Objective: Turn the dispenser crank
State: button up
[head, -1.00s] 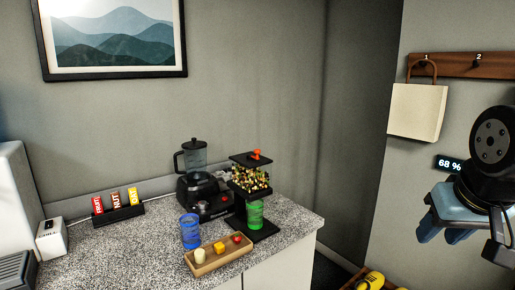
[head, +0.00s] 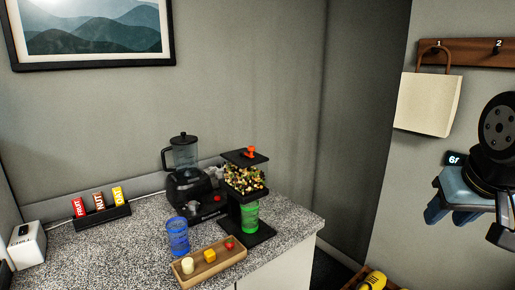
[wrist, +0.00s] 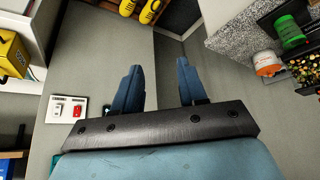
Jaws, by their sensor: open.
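The dispenser (head: 246,180) stands on the counter's right part, a black frame with a clear hopper of mixed bits. An orange-red knob or handle (head: 250,151) sits on its top plate; I cannot tell whether it is the crank. A green cup (head: 250,216) stands under the hopper. My gripper (head: 450,212) is open and empty, well to the right of the dispenser. In the wrist view its two blue fingers (wrist: 158,70) are apart, with the dispenser's hopper (wrist: 305,68) at the right edge, partly cut off.
A wooden tray (head: 215,268) with small coloured pieces and a blue cup (head: 178,236) stand in front of the dispenser. A black blender (head: 186,180) is behind left. A bag (head: 427,104) hangs right. Open space lies between my gripper and the counter.

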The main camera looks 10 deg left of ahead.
jog(key=w+a+r+n+t, duration=0.1)
jog(key=w+r+n+t, duration=0.2)
jog(key=w, duration=0.8)
jog(key=w+a+r+n+t, duration=0.15)
jog(key=w+r+t, duration=0.3)
jog(key=w, duration=0.65)
jog(key=w+a+r+n+y, duration=0.1)
jog(key=w+a+n+y, duration=0.4)
jog(key=w+a+y, duration=0.5)
jog(key=n+g+y, duration=0.8)
jog(key=n+g, duration=0.1)
jog(key=g, duration=0.6)
send_near(251, 147)
jog(key=a, duration=1)
jog(key=shift+f, duration=0.25)
jog(key=shift+c, duration=0.3)
